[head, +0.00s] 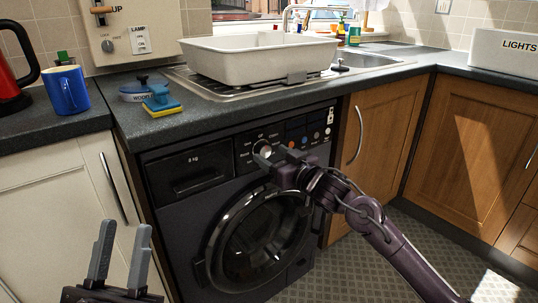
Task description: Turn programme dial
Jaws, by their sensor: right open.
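The dark washing machine (185,233) stands under the counter, its round door shut. Its programme dial (265,150) is a pale knob on the control panel, right of the detergent drawer. My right gripper (267,154) is at the dial, with its fingers around or just in front of it. The fingers partly hide the dial, and I cannot tell whether they touch it. My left gripper (121,248) is open and empty at the lower left, in front of the white cupboard.
The counter above holds a blue mug (67,90), a sponge (162,108), a white basin (258,58) and a sink (365,60). Wooden cupboards (375,140) stand to the right. The floor (345,270) in front is clear apart from my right arm above it.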

